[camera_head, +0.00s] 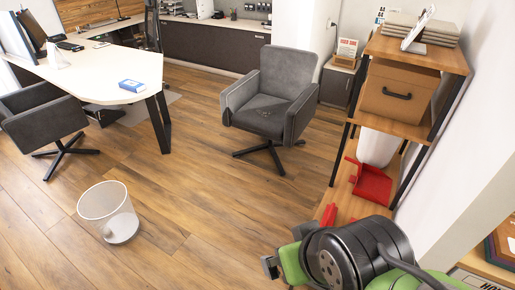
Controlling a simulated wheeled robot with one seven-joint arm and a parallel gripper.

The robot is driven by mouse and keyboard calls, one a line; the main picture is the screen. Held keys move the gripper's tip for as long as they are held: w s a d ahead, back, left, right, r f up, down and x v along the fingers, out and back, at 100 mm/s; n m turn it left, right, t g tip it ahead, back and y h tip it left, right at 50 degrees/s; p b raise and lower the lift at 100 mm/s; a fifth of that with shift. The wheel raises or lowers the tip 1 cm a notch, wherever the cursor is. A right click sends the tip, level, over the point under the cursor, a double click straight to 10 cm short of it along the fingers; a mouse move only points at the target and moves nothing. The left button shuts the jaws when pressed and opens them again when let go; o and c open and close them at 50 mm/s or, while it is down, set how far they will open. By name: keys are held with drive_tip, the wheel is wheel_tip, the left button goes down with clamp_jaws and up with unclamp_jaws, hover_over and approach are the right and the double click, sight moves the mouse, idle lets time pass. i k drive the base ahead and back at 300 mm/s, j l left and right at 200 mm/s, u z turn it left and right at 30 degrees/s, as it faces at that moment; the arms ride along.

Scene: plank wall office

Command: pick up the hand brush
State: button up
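No hand brush shows clearly. A red dustpan-like piece (373,185) lies on a lower wooden shelf at the right, in front of a white bin-like container. A smaller red piece (329,214) shows at the shelf's near left edge, above my arm; it may be part of the brush, but I cannot tell. My green and black arm covers the bottom right and hides part of that shelf. The end of my arm, probably my gripper (271,266), shows as a small grey part at the left of the green link. Its fingers cannot be made out.
The shelf unit (408,53) has black posts and holds a cardboard box (399,91). A grey armchair (268,102) stands left of it. A wire wastebasket (108,207) stands on open wooden floor. A white desk (100,72) is at the left; a wall borders the right.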

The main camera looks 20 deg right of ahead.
sight(328, 218)
drive_tip(key=l+z, duration=0.1)
drive_tip(key=z, duration=0.25)
drive_tip(key=l+z, duration=0.1)
drive_tip(key=z, duration=0.65)
drive_tip(key=j+z, duration=0.2)
drive_tip(key=j, duration=0.5)
drive_tip(key=j+z, duration=0.2)
drive_tip(key=j, duration=0.45)
drive_tip(key=k+j+z, duration=0.2)
drive_tip(key=j, duration=0.5)
drive_tip(key=i+j+z, duration=0.1)
drive_tip(key=j, duration=0.25)
drive_tip(key=i+j+z, duration=0.15)
drive_tip(key=j, duration=0.25)
drive_tip(key=i+j+z, duration=0.1)
drive_tip(key=j, duration=0.3)
drive_tip(key=i+j+z, duration=0.15)
drive_tip(key=j, duration=0.3)
drive_tip(key=i+j+z, duration=0.25)
drive_tip(key=i, duration=0.2)
drive_tip(key=i+j+z, duration=0.2)
drive_tip(key=i, duration=0.3)
drive_tip(key=i+l+z, duration=0.2)
drive_tip(key=i, duration=0.25)
drive_tip(key=j, duration=0.1)
